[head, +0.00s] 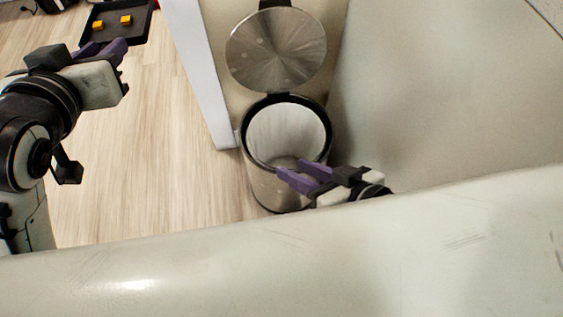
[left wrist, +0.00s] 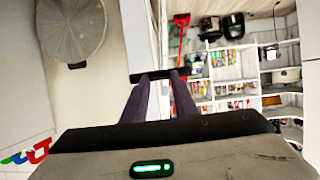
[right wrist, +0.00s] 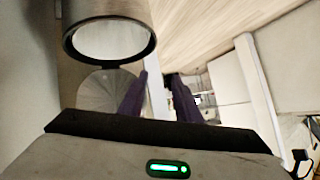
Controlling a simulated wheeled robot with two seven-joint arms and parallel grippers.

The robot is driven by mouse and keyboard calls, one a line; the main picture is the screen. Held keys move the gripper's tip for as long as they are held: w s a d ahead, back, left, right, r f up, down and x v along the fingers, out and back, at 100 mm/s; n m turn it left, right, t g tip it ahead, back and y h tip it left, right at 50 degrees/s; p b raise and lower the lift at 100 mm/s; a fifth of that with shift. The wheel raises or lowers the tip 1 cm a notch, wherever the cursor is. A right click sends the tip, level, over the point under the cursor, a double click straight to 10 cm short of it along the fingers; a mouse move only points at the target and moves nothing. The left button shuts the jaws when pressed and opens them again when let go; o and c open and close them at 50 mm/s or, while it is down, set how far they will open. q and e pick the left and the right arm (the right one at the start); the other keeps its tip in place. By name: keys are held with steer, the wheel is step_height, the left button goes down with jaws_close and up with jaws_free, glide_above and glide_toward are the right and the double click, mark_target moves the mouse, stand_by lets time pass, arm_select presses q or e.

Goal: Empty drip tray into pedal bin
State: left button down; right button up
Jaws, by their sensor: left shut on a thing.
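The black drip tray (head: 112,33) is at the upper left of the head view, with two orange-yellow pieces (head: 126,20) on it. My left gripper (head: 120,46) is shut on its near edge. In the left wrist view the tray shows as a thin dark bar (left wrist: 160,76) at the fingertips. The steel pedal bin (head: 262,190) stands with its round lid (head: 275,50) raised and a pale inside showing. My right gripper (head: 298,172) is at the bin's near right side, its purple fingers apart with nothing visible between them.
A white upright panel (head: 197,75) stands left of the bin, between it and the tray. A pale wall (head: 440,90) is on the right. Wooden floor (head: 150,160) lies clear between the left arm and the bin. Filled shelves (left wrist: 235,85) show in the left wrist view.

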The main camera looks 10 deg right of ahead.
steer(key=a+f+b, duration=0.1)
steer(key=b, duration=0.1)
steer(key=s+f+y+b, duration=0.1)
steer(key=b, duration=0.2)
steer(key=shift+a+f+n, duration=0.3)
steer(key=shift+a, duration=0.1)
steer(key=shift+w, duration=0.1)
